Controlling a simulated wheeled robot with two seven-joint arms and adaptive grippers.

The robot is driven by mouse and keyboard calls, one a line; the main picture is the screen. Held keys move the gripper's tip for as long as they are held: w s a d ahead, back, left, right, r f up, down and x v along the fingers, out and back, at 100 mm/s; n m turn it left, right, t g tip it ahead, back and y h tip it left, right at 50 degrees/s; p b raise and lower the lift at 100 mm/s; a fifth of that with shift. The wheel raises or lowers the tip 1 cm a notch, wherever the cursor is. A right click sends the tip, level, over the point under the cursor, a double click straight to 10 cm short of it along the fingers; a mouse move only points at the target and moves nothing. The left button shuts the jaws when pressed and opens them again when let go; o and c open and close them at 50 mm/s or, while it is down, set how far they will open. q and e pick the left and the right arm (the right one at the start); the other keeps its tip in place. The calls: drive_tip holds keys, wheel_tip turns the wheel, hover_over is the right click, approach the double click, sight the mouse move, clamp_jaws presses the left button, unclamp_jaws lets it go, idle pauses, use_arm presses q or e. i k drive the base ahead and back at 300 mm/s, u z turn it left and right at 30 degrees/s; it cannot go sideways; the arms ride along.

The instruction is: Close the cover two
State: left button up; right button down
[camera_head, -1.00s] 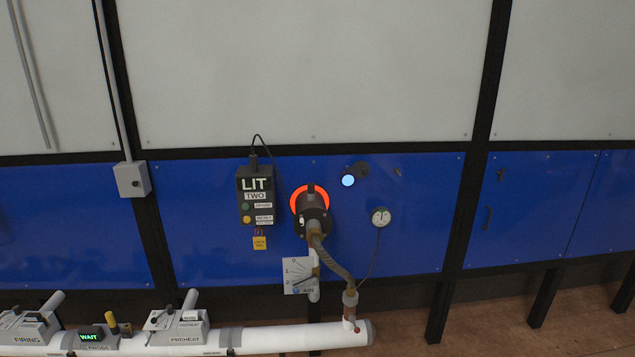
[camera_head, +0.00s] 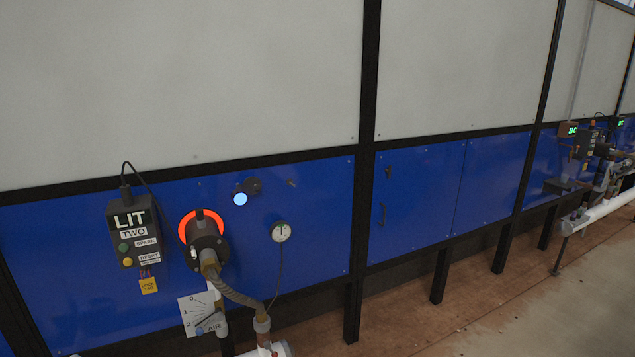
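A control box (camera_head: 133,229) labelled LIT and TWO hangs on the blue panel at the left. To its right, a burner (camera_head: 207,240) with a glowing orange ring sticks out of the panel. Up and right of the burner is a small bright bluish-white round port (camera_head: 240,199). A dark round disc (camera_head: 254,186), which looks like its cover, sits beside the port at its upper right and leaves the bright spot exposed. No part carries a readable cover label. Neither of my grippers is in view.
A round gauge (camera_head: 280,231) hangs right of the burner. An AIR dial plate (camera_head: 202,313) and a hose (camera_head: 238,295) are below it. Blue cabinet doors (camera_head: 421,198) follow to the right. More pipework (camera_head: 598,212) stands far right.

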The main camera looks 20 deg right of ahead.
sight(252, 185)
drive_tip(key=z, duration=0.15)
drive_tip(key=i, duration=1.4)
drive_tip(key=u, duration=0.65)
